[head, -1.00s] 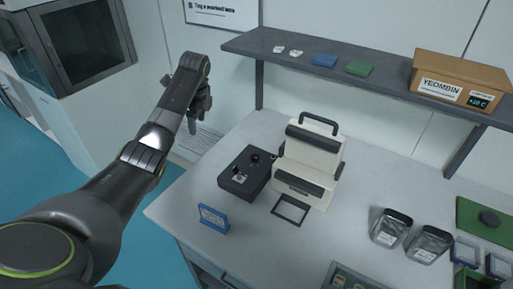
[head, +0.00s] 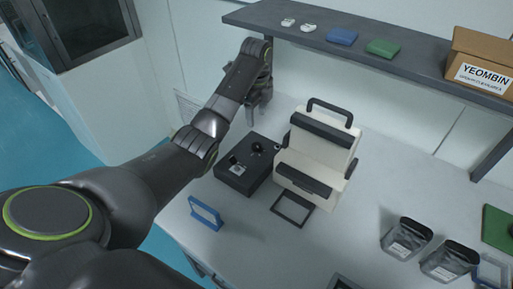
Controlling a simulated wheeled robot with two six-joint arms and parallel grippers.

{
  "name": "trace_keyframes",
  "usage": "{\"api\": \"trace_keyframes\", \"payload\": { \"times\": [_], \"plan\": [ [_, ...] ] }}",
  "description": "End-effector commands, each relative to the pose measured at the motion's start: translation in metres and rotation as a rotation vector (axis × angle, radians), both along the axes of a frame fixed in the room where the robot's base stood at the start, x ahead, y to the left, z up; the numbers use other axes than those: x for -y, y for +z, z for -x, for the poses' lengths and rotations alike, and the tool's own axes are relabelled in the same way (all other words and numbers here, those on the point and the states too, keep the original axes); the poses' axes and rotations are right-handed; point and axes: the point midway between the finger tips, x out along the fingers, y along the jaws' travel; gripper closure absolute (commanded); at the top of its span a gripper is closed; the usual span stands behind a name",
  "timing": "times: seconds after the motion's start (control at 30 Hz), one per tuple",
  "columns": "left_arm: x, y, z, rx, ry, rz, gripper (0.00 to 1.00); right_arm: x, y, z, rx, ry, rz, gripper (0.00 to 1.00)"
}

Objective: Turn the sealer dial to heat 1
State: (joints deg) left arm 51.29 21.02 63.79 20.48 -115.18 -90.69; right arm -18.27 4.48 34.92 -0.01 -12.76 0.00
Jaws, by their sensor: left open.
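The sealer (head: 318,150) is a cream machine with black bars and a black top handle, standing on the grey table. To its left is a black control box (head: 238,176) with a dark round knob (head: 257,148) and a small light label on top. My left gripper (head: 254,116) is open and empty, above the table just behind the black box and apart from it. Its fingers point down and are partly hidden by the wrist. The dial's markings are too small to read. My right gripper is out of view.
A black frame (head: 292,209) lies before the sealer. A blue stand (head: 206,213) is near the table's left edge. Dark pouches (head: 406,238) stand at the right. A shelf (head: 385,62) with a cardboard box (head: 481,66) runs above the table's back.

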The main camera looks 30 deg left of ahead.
Motion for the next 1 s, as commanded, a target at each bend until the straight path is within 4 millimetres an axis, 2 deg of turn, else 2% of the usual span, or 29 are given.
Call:
{"api": "trace_keyframes", "payload": {
  "times": [0.03, 0.13, 0.23, 0.27, 0.3, 0.33, 0.6, 0.8, 1.0],
  "plan": [
    [0.000, -0.012, 0.000, 0.000, 0.001, 0.000, 0.48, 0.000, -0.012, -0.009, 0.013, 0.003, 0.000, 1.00],
    [0.000, -0.027, 0.000, -0.001, 0.001, 0.000, 0.48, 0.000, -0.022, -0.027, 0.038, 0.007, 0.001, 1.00],
    [0.000, -0.045, 0.000, -0.001, 0.001, 0.000, 0.48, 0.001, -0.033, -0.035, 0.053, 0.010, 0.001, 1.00],
    [0.000, -0.049, 0.001, -0.002, 0.001, 0.000, 0.48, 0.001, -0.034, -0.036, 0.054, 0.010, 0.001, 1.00],
    [0.000, -0.052, 0.001, -0.005, 0.002, 0.001, 0.48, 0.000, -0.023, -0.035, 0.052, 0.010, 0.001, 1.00],
    [0.000, -0.058, 0.001, -0.006, 0.002, 0.001, 0.48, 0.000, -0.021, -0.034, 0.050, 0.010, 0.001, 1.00],
    [0.000, -0.107, 0.001, -0.004, 0.002, 0.001, 0.48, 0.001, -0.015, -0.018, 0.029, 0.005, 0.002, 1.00],
    [0.000, -0.124, 0.001, -0.001, 0.000, 0.000, 0.48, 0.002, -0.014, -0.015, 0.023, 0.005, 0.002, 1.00],
    [0.000, -0.127, 0.001, 0.000, 0.000, -0.001, 0.48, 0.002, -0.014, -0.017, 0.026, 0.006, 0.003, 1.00]
  ]
}}
